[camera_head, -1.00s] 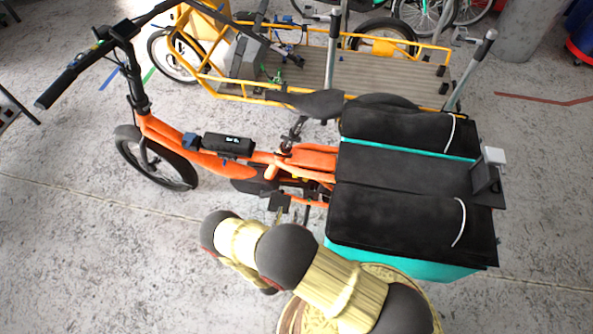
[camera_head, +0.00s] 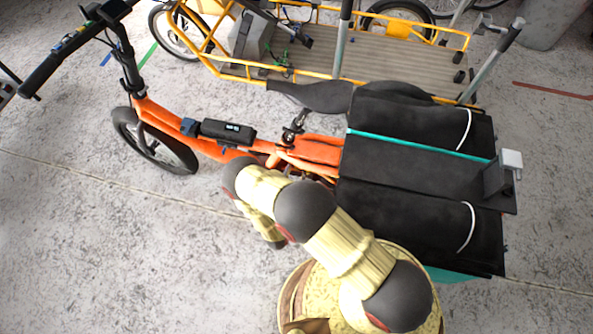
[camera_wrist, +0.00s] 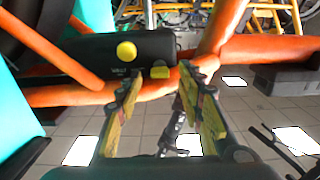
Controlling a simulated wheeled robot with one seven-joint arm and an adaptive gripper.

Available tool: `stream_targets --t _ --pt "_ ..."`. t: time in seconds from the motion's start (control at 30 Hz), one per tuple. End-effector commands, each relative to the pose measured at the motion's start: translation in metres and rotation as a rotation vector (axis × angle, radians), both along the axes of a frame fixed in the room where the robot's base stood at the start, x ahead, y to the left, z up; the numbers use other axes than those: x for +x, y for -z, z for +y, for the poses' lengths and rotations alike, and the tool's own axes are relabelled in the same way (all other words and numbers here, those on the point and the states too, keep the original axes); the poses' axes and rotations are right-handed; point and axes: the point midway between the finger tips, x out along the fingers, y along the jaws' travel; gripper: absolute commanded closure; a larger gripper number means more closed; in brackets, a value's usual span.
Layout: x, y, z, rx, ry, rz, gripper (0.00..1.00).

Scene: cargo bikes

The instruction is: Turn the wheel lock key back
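The orange cargo bike (camera_head: 215,150) stands in the middle of the head view. In the wrist view a black box (camera_wrist: 100,58), which looks like the wheel lock, sits beside the orange frame tubes. It carries a round yellow knob (camera_wrist: 126,51) and small, unclear lettering. A small dark and yellow piece (camera_wrist: 160,72) shows at its lower right; I cannot tell if it is the key. My gripper (camera_wrist: 160,82) is open, its two yellow-padded fingers apart and pointing at the box. I see nothing held. In the head view my arm hides the gripper and lock.
Black-topped cargo boxes (camera_head: 410,165) with teal sides are at the bike's rear, close to my arm. A yellow cargo bike (camera_head: 385,55) stands behind. Orange tubes (camera_wrist: 265,48) cross near the gripper in the wrist view. Clear floor (camera_head: 95,240) lies at the front left.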

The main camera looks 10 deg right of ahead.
Motion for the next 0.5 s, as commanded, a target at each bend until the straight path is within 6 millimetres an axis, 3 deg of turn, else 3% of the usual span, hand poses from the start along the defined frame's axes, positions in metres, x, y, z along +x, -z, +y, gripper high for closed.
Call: stream_targets --t 0.2,0.5 --pt "0.016 0.001 -0.007 -0.001 0.0 0.001 0.62" --pt "0.018 0.0 -0.008 -0.001 -0.001 0.001 0.62"
